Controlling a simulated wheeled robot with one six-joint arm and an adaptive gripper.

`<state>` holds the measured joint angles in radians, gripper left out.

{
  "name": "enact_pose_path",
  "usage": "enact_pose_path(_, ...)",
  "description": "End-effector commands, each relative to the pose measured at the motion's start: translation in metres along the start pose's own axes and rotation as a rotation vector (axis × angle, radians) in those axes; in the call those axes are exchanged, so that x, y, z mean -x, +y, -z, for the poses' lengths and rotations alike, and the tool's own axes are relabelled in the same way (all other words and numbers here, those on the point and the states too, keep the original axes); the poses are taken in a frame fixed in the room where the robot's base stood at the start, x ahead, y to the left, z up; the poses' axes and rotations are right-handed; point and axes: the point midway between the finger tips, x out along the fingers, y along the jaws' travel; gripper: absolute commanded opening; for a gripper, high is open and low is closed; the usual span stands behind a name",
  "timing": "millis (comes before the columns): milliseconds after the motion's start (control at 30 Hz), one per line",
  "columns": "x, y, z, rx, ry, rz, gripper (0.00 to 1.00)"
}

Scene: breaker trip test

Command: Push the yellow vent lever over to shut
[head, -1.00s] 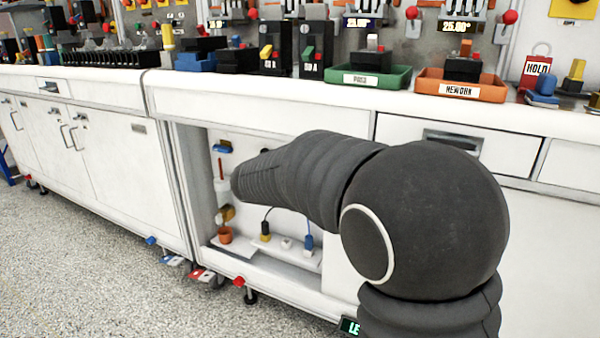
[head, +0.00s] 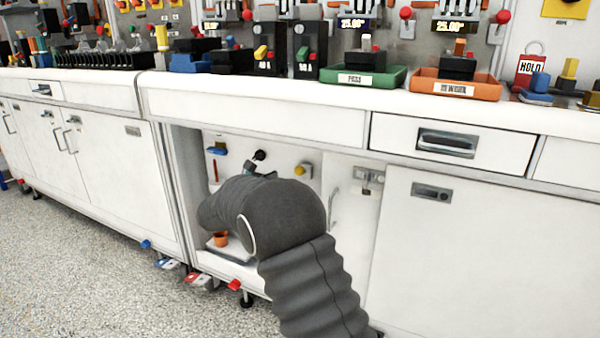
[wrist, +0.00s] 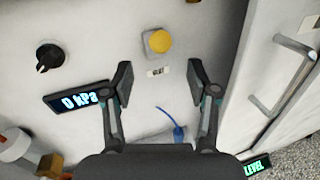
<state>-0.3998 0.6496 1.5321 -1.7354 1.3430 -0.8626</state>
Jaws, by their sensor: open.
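In the wrist view, a round yellow knob (wrist: 160,42) on a pale square base sits on the cabinet's white back wall, with a small label below it. In the head view, the yellow knob (head: 301,170) shows inside the open cabinet, right of my arm. A gold-yellow piece (wrist: 50,164) shows at the wrist view's lower left. I cannot tell which of these is the vent lever. My gripper (wrist: 160,82) is open and empty, its fingertips apart below the round knob in the picture. In the head view, my arm hides most of the gripper.
A black knob (wrist: 48,57) and a "0 kPa" display (wrist: 77,101) are on the wall at left. A blue plug (wrist: 179,133) with a cord shows low between the fingers. A door handle (wrist: 283,75) stands at right. An orange pot (head: 221,239) is on the cabinet floor.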

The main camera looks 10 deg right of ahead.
Motion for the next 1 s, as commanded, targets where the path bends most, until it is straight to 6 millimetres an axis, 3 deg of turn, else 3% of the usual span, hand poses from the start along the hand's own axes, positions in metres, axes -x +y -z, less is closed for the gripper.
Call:
enact_pose_path(300, -0.059, -0.001, 0.001, 0.0, 0.001, 0.003, 0.59)
enact_pose_path(500, -0.081, -0.001, 0.0, -0.001, 0.0, 0.002, 0.59)
enact_pose_path(933, -0.089, 0.0, 0.001, 0.0, 0.001, 0.0, 0.59)
enact_pose_path(1000, -0.089, 0.0, 0.001, 0.0, 0.001, 0.0, 0.42)
